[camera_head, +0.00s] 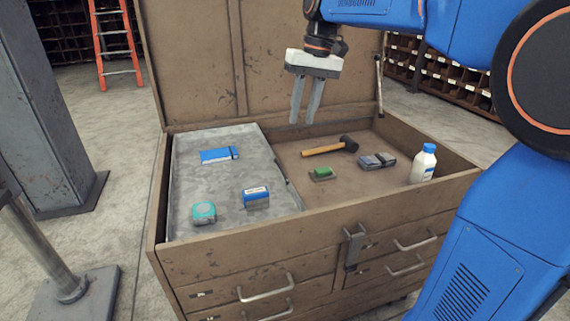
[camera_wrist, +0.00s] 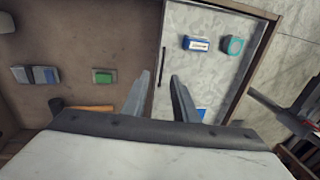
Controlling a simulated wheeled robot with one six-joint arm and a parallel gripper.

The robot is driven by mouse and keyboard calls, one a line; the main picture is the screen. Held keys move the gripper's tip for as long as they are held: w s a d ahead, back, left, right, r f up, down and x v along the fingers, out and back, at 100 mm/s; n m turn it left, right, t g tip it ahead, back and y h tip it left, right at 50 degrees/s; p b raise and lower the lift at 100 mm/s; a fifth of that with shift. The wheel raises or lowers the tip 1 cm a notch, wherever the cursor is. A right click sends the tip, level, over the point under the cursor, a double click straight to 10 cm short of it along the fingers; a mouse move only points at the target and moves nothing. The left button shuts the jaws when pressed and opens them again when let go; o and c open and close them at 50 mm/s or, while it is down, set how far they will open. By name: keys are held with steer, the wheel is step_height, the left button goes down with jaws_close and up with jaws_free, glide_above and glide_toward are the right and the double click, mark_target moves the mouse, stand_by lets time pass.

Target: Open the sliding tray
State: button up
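The sliding tray (camera_head: 225,182) is a grey, scuffed metal panel covering the left part of an open brown tool chest (camera_head: 262,254). In the wrist view the tray (camera_wrist: 205,70) is on the right, with a thin dark bar handle (camera_wrist: 163,67) near its inner edge. My gripper (camera_head: 302,120) is above the chest, pointing down, near the line between tray and open compartment. Its fingers are apart and nothing is between them. In the wrist view my gripper (camera_wrist: 160,90) straddles the tray's inner edge in the picture, apart from the handle.
On the tray are a blue flat box (camera_head: 219,155), a blue-white box (camera_head: 256,197) and a teal tape measure (camera_head: 204,212). In the right compartment are a hammer (camera_head: 325,148), a green block (camera_head: 321,174), a grey item (camera_head: 377,161) and a white bottle (camera_head: 423,164). The raised lid (camera_head: 195,60) stands behind.

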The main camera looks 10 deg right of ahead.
mark_target(283, 171)
steer(key=a+f, duration=0.1)
steer(key=f, duration=0.4)
steer(key=w+a+f, duration=0.1)
steer(key=f, duration=0.5)
steer(key=w+a+f, duration=0.1)
steer(key=a+f, duration=0.1)
steer(key=f, duration=0.3)
steer(key=shift+f, duration=0.2)
steer(key=shift+c, duration=0.5)
jaws_close()
stand_by(0.8)
